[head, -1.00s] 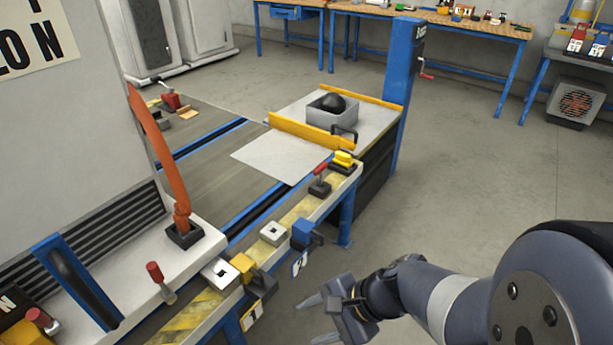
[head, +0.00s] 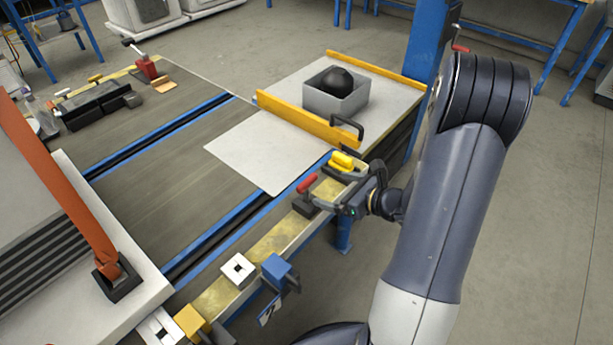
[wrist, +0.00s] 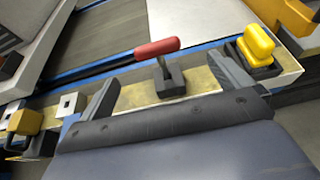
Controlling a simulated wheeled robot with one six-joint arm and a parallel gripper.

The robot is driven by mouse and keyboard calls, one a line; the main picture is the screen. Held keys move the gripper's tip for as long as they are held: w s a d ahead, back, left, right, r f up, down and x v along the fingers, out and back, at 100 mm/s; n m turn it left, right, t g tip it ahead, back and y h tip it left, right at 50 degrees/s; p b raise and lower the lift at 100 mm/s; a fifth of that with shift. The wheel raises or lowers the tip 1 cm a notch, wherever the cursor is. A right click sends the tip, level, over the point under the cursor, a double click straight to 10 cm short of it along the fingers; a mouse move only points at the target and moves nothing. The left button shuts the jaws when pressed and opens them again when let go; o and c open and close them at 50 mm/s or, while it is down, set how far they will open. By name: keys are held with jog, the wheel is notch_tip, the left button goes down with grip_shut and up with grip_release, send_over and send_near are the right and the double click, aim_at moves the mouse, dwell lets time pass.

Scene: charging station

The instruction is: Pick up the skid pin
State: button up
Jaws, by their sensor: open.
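The skid pin, which I take to be the red-handled pin (head: 307,184), sits in a small dark block on the yellow-worn rail. In the wrist view its red handle (wrist: 157,48) lies tilted across the top of a short stem, ahead of my gripper. My gripper (head: 333,192) is at the rail beside the pin, and its fingers partly overlap the block in the head view. In the wrist view my gripper (wrist: 168,85) is open, with one finger on each side of the pin's block. Nothing is held, and contact cannot be told.
A yellow knob on a dark base (head: 342,161) stands close to the right finger. White square plates (head: 238,268) and a blue block (head: 277,270) sit along the rail to the left. A grey box with a black ball (head: 335,103) stands on the platform behind.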

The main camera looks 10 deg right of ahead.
aim_at(310, 183)
jog(key=b+x, duration=0.1)
jog(key=x, duration=0.9)
jog(key=shift+a+r, duration=0.15)
jog(key=shift+a, duration=0.15)
jog(key=shift+c, duration=0.4)
jog(key=c, duration=1)
